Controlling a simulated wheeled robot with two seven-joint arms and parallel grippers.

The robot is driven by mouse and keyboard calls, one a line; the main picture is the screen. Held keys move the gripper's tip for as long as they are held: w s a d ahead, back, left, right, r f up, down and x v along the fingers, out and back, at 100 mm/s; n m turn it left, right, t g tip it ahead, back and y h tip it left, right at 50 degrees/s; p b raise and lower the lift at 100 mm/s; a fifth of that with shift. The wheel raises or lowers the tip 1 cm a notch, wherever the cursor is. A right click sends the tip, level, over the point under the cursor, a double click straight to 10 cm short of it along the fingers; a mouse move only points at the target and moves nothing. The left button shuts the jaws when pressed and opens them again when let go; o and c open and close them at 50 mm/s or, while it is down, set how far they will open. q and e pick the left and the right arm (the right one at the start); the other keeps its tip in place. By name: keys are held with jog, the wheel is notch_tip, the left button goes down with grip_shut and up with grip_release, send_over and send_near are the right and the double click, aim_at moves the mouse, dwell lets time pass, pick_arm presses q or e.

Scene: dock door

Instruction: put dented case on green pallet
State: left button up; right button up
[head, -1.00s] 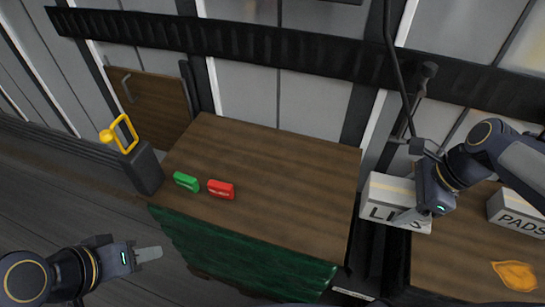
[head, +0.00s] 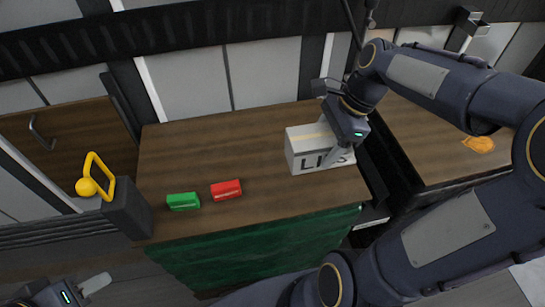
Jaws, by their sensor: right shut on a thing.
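A white case (head: 305,157) with a tan tape strip and dark lettering, partly covered, is at the right part of the wooden table. My right gripper (head: 340,150) is shut on it from above. I cannot tell whether the case touches the table top or hangs just above it. I see no clear dent on its visible faces.
A green block (head: 183,201) and a red block (head: 226,190) lie on the wooden table (head: 210,145). A dark post with a yellow handle (head: 97,180) stands at its left. An orange item (head: 479,144) lies on the right-hand table (head: 430,140). The table's middle is clear.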

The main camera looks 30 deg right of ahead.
jog(key=w, duration=0.1)
jog(key=w+a+f, duration=0.2)
jog(key=shift+w+a, duration=0.25)
jog(key=w+f, duration=0.1)
jog(key=w+a+f+b, duration=0.1)
jog(key=f, duration=0.1)
jog(key=w+a+f, duration=0.1)
jog(key=shift+w+a+f+b, duration=0.15)
jog(key=shift+w+f+b, duration=0.2)
jog(key=shift+f, duration=0.05)
jog(key=f, duration=0.2)
jog(key=f+b, duration=0.1)
jog(key=shift+w+a+f, duration=0.2)
jog(key=shift+w+a, duration=0.05)
jog(key=shift+w, duration=0.1)
jog(key=shift+f, duration=0.3)
jog(key=shift+f, duration=0.1)
jog(key=o, duration=1.5)
jog(key=shift+f, duration=0.1)
